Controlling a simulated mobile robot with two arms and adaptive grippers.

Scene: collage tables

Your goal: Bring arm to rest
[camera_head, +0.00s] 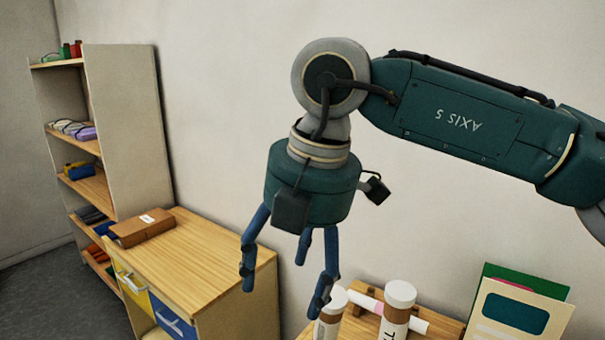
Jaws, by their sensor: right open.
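My right arm (470,112) comes in from the right edge, dark green and marked "AXIS 5". Its gripper (290,275) hangs down from the wrist with blue fingers spread apart and nothing between them. One fingertip overlaps a white-capped bottle in the picture; I cannot tell whether they touch. The gripper is in front of the pale wall, between the wooden cabinet and the table with bottles. My left gripper is not in view.
A shelf (130,125) with several items stands at the left. A brown box (142,230) lies on the wooden cabinet (205,262). At the lower right are white-capped bottles (398,305), a white-and-pink tube (365,301) and upright books (515,310). The cabinet's right part is clear.

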